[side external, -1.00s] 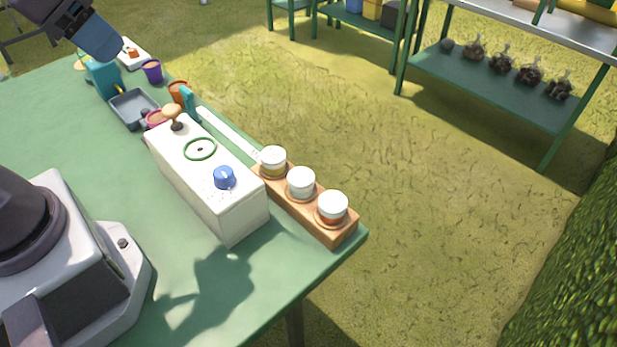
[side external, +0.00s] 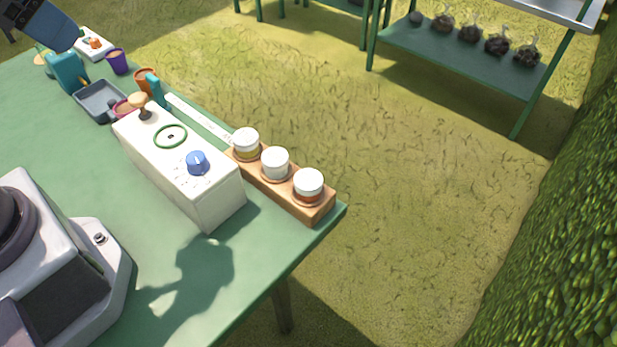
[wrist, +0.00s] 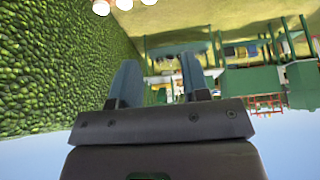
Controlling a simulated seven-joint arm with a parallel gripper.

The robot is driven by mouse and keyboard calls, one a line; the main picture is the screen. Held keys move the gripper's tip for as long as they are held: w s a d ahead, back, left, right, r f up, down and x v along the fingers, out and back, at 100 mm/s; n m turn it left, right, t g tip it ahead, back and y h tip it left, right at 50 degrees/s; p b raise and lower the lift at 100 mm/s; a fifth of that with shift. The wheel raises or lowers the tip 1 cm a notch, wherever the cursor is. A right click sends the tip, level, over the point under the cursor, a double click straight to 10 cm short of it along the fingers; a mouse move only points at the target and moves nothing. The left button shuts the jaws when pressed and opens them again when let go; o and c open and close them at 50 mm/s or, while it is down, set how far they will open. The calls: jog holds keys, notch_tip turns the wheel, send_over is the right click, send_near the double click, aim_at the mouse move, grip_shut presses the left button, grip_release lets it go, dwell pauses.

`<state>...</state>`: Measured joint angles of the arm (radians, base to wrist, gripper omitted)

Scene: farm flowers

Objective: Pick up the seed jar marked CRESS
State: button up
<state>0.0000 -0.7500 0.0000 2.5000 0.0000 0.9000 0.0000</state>
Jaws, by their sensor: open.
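Three white-lidded jars stand in a row in a wooden rack at the table's right edge: a left jar with yellowish contents (side external: 245,143), a middle jar (side external: 275,163) and a right jar with reddish-brown contents (side external: 308,186). No label is readable, so I cannot tell which is CRESS. The jars show partly at the top edge of the wrist view, cut off (wrist: 101,7). My gripper (wrist: 158,68) is open and empty, its two blue fingers apart, away from the jars. In the side view only a dark and blue part of my arm shows at top left.
A white box with a blue knob (side external: 197,162) and green ring stands left of the wooden rack (side external: 318,212). A grey tray (side external: 100,101), a purple cup (side external: 117,61) and an orange pot (side external: 146,79) stand farther back. The green table (side external: 70,160) has free room in front.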

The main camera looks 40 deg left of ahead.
dwell(0.4)
jog(key=o, duration=0.7)
jog(key=shift+d, duration=0.1)
